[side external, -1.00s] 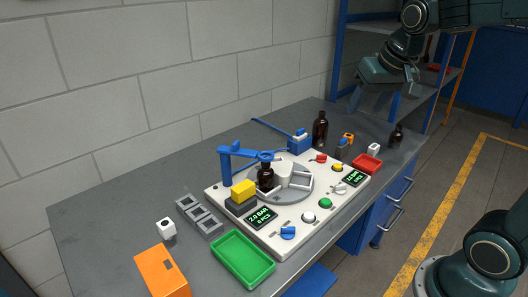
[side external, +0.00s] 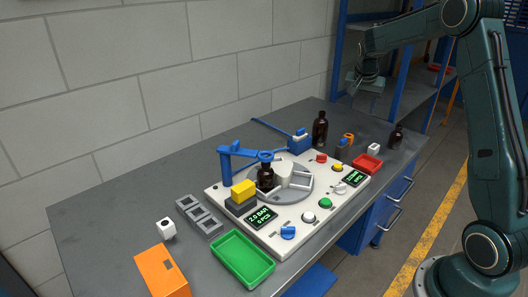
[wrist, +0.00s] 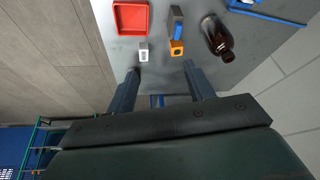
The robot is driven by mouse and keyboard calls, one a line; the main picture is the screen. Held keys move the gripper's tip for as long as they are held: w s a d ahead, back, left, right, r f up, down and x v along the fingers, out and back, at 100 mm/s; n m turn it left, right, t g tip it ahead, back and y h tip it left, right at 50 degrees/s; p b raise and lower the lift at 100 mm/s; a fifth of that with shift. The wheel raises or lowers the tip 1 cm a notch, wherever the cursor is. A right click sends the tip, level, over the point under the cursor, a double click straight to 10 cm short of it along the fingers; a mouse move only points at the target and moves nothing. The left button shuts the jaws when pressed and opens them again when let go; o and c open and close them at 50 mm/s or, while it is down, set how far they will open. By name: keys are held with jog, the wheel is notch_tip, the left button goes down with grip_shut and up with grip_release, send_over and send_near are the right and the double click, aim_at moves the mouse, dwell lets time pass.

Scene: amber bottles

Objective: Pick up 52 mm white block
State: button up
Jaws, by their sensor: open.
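Two small white blocks with dark holes are in view, and I cannot tell by size which is the 52 mm one. One white block (side external: 373,149) stands at the far right of the bench, by the red tray; it also shows in the wrist view (wrist: 144,53), left of an orange block. The other white block (side external: 166,228) stands at the near left, by the orange box. My gripper (side external: 364,92) is open and empty, high above the far end of the bench. In the wrist view its fingers (wrist: 161,72) are spread, with the nearer block beyond the left fingertip.
The red tray (side external: 367,164), orange block (side external: 348,138), tall amber bottle (side external: 320,129) and small dark bottle (side external: 397,137) stand around the far block. The white control panel (side external: 272,223) fills the middle. A green tray (side external: 242,259) is at the front. Blue shelving (side external: 397,90) rises behind.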

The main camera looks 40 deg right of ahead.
jog(key=s+d+f+m+g, duration=0.1)
jog(key=d+f+m, duration=0.2)
jog(key=d+f, duration=0.7)
jog(key=shift+d+g+h, duration=0.3)
jog(key=shift+d, duration=0.35)
jog(key=shift+s+f, duration=0.1)
jog(key=shift+f, duration=0.05)
send_near(373, 147)
jog(key=shift+x, duration=2.5)
jog(key=shift+s+d+f, duration=0.1)
jog(key=shift+x, duration=2.45)
jog(key=c, duration=1.1)
